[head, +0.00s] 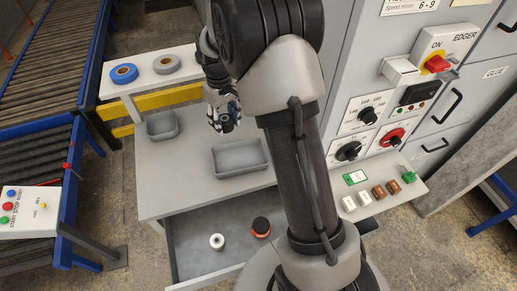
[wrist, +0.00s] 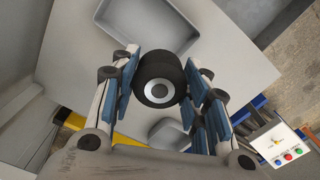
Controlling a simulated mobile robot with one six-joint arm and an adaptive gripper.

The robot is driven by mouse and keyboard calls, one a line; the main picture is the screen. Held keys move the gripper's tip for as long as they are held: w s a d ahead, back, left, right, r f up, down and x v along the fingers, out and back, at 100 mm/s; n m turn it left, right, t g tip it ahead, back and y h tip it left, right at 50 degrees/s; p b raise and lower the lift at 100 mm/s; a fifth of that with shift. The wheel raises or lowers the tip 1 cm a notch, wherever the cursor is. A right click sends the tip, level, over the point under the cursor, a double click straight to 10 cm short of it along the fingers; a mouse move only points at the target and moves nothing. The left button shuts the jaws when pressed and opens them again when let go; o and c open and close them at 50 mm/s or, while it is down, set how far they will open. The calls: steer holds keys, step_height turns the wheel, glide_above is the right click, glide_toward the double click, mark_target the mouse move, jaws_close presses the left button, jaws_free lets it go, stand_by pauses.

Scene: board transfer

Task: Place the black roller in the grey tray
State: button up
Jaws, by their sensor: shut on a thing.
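The black roller (wrist: 158,70), with a pale ring and dark centre on its end face, is between the blue-padded fingers of my gripper (wrist: 163,82) in the wrist view. My gripper is shut on it. In the head view my gripper (head: 224,117) is over the grey table, between two grey trays. The larger rectangular grey tray (head: 240,171) is to its right and nearer; it also shows at the top of the wrist view (wrist: 190,40). The smaller grey tray (head: 163,136) is to its left. Both trays look empty. The roller is hard to make out in the head view.
An open drawer (head: 190,262) below the table holds a white roller (head: 217,242) and a black and orange piece (head: 261,227). Blue (head: 124,74) and grey (head: 167,64) tape rolls lie on a back shelf. A control cabinet (head: 365,60) stands at right.

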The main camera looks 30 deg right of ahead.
mark_target(232, 163)
steer(key=shift+d+f, duration=0.1)
steer(key=shift+f, duration=0.15)
step_height(232, 163, down, 19)
steer(key=b, duration=0.4)
steer(key=shift+w+f, duration=0.1)
steer(key=shift+f, duration=0.05)
steer(key=o, duration=0.7)
steer(key=shift+f, duration=0.15)
steer(key=o, duration=0.4)
